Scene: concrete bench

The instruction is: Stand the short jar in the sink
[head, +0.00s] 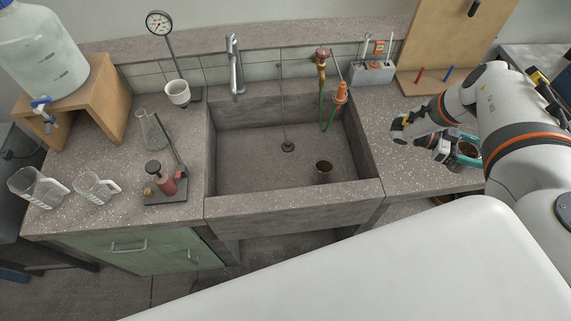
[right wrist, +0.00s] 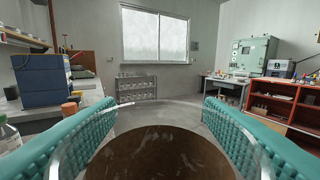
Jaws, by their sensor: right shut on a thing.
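My right gripper (head: 466,154) is over the counter right of the sink, shut on a clear glass jar with brown contents (head: 467,148). In the right wrist view the teal ridged fingers of my right gripper (right wrist: 158,112) press on both sides of the jar (right wrist: 160,152), whose round mouth faces the camera. Its lower part is hidden. A small jar or cup with dark brown contents (head: 324,172) stands upright on the floor of the stone sink (head: 250,175), near its front right. My left gripper is out of view.
A tap (head: 235,65) rises behind the sink, and a brass fitting with green hose (head: 324,95) hangs at its back right. Left counter holds beakers (head: 97,188), a flask (head: 150,130) and a small stand (head: 165,185). Most of the sink floor is bare.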

